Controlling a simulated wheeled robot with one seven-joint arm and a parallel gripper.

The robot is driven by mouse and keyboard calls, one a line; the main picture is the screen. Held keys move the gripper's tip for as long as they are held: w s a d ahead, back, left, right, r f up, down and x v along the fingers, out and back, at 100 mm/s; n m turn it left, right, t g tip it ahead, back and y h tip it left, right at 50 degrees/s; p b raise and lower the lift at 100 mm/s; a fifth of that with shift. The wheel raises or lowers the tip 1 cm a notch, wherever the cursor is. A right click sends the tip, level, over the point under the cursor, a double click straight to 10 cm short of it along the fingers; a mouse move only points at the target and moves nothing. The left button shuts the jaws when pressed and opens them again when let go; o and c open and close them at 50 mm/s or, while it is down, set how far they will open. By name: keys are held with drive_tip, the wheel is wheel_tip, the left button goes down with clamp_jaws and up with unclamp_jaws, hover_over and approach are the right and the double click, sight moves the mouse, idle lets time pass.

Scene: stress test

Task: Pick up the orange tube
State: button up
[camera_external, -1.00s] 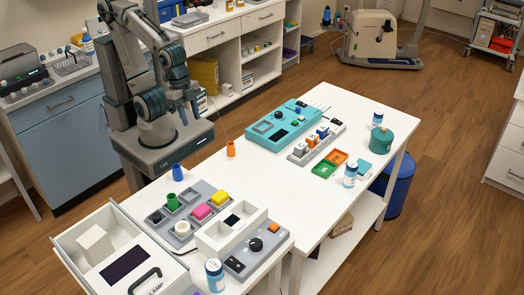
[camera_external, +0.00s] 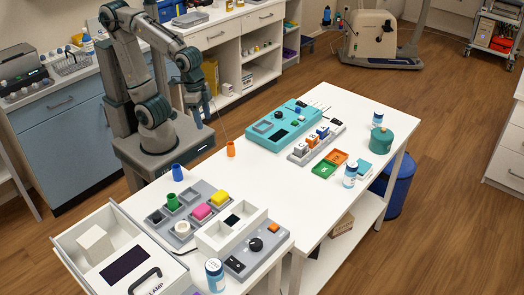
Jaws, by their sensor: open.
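The orange tube (camera_external: 231,149) stands upright on the white table, near its edge on my robot's side. It is a small, slightly flared piece with clear table around it. My gripper (camera_external: 203,115) is open and points down, above and to the left of the orange tube, apart from it. Nothing shows between the fingers, which are small and dark in this view.
A blue tube (camera_external: 177,172) stands left of the orange one. A grey tray (camera_external: 205,187) with a green tube, pink and yellow blocks lies in front. A teal device (camera_external: 268,133) sits to the right. The table middle (camera_external: 262,177) is clear.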

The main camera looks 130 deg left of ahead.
sight(231, 147)
drive_tip(key=w+a+f+n+g+b, duration=0.2)
drive_tip(key=a+f+n+b, duration=0.4)
drive_tip(key=a+n, duration=0.55)
drive_tip(key=f, duration=0.4)
drive_tip(key=f+b, duration=0.1)
drive_tip(key=f, duration=0.3)
drive_tip(key=d+f+b, duration=0.1)
drive_tip(key=f, duration=0.4)
drive_tip(key=shift+s, duration=0.1)
drive_tip(key=c, duration=1)
